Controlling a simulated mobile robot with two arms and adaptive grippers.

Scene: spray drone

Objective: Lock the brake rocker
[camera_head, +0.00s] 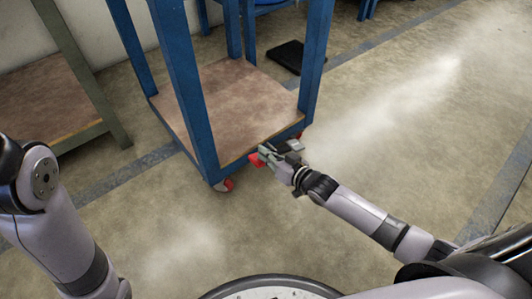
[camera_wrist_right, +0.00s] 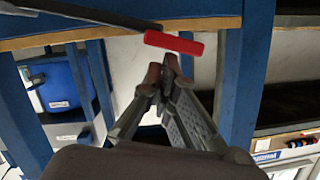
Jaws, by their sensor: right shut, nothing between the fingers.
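The blue cart (camera_head: 206,130) stands ahead on casters with red parts. A red caster part (camera_head: 224,185) shows at its near corner. A small red piece (camera_head: 256,160) shows just left of my right gripper (camera_head: 268,152), low at the cart's front edge. In the right wrist view a red bar (camera_wrist_right: 174,43) lies just beyond the fingertips of my right gripper (camera_wrist_right: 165,76), which are together and empty. I cannot tell whether the fingertips touch the bar. A dark rod leads to it from the left. My left arm shows at the left, but its gripper is out of view.
The cart's brown lower shelf (camera_head: 232,92) is bare. A dark flat object (camera_head: 285,56) lies on the floor behind the cart. A wooden-topped bench (camera_head: 50,100) stands at left. A whitish mist drifts over the floor at right. In the wrist view a blue bin (camera_wrist_right: 65,85) shows at left.

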